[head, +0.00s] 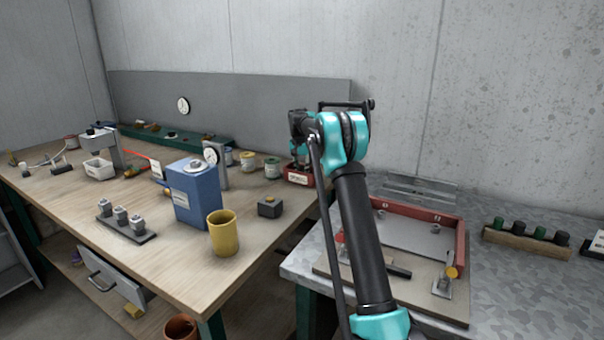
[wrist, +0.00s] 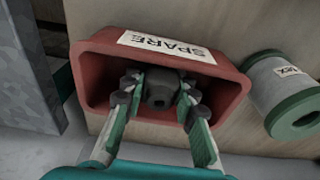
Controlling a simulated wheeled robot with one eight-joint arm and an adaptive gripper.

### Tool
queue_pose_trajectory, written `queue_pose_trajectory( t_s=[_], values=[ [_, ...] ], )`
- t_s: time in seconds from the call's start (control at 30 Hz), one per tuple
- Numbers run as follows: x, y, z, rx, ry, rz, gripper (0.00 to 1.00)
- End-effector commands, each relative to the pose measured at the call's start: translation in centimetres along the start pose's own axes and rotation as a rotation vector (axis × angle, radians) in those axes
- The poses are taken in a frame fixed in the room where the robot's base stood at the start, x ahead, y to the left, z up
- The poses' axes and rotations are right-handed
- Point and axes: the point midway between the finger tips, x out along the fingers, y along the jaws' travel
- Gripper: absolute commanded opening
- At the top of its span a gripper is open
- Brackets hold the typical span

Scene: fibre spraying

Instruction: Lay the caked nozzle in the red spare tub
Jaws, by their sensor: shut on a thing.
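The red spare tub (wrist: 95,62) carries a white label reading SPARE and fills the middle of the wrist view. In the head view the tub (head: 299,179) stands at the right end of the wooden bench, partly hidden by my arm. My gripper (wrist: 160,98) points into the tub's opening. Its fingers are shut on a dark grey nozzle (wrist: 159,92), which sits between the fingertips within the tub's outline. I cannot tell whether the nozzle touches the tub floor. In the head view my gripper (head: 299,155) is above the tub, mostly hidden by my wrist.
A green-banded can (wrist: 280,88) stands close beside the tub. On the wooden bench (head: 140,240) are a blue box (head: 193,195), a yellow cup (head: 223,235) and a small dark block (head: 270,207). A red-edged tray (head: 461,235) lies on the metal table at right.

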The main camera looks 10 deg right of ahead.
Motion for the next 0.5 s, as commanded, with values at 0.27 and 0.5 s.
queue_pose_trajectory(
  t_s=[0.27,0.5],
  values=[
    [0.01,-0.01,0.0,0.0,0.0,0.0,0.49],
    [-0.2,0.0,-0.02,0.0,0.0,0.0,0.49]
  ],
)
